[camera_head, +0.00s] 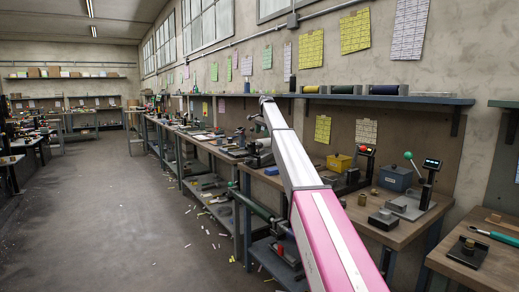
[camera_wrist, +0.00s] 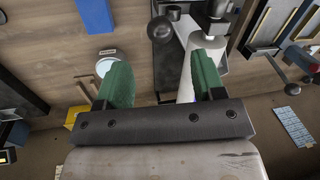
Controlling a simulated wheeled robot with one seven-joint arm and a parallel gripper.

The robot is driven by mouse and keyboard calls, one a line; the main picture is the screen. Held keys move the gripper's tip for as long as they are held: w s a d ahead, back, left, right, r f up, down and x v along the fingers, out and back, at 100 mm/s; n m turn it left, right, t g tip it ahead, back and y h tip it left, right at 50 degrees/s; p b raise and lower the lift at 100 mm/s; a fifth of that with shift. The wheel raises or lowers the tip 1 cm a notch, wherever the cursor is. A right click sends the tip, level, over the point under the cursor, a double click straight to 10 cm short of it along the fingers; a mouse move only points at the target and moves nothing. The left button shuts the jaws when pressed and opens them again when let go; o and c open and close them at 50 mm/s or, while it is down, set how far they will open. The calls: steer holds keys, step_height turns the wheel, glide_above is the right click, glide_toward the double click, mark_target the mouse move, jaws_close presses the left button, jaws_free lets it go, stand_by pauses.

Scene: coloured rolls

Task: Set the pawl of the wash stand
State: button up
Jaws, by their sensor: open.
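My gripper (camera_wrist: 162,78) shows in the wrist view with two green fingers spread wide apart and nothing held between them. Beyond the right finger is a bench device with a pale grey cylindrical body (camera_wrist: 187,70) and a dark round knob (camera_wrist: 173,13). I cannot tell whether this device is the wash stand, and no part is clear enough to call the pawl. The right finger covers part of the device. In the head view my arm reaches over the bench, and my gripper cannot be made out there.
The wrist view shows a blue block (camera_wrist: 95,15), a white round piece (camera_wrist: 105,65), a yellow box (camera_wrist: 73,116) and a ball-ended lever (camera_wrist: 291,88). In the head view, a blue bin (camera_head: 394,178) and a green-knobbed device (camera_head: 410,205) stand on the bench right of my arm. The left floor is open.

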mark_target(260, 144)
steer(key=f, duration=0.3)
steer(key=w+a+f, duration=0.1)
steer(key=f, duration=0.6)
steer(key=shift+w+a+f, duration=0.1)
steer(key=shift+w+a, duration=0.05)
steer(key=shift+w, duration=0.1)
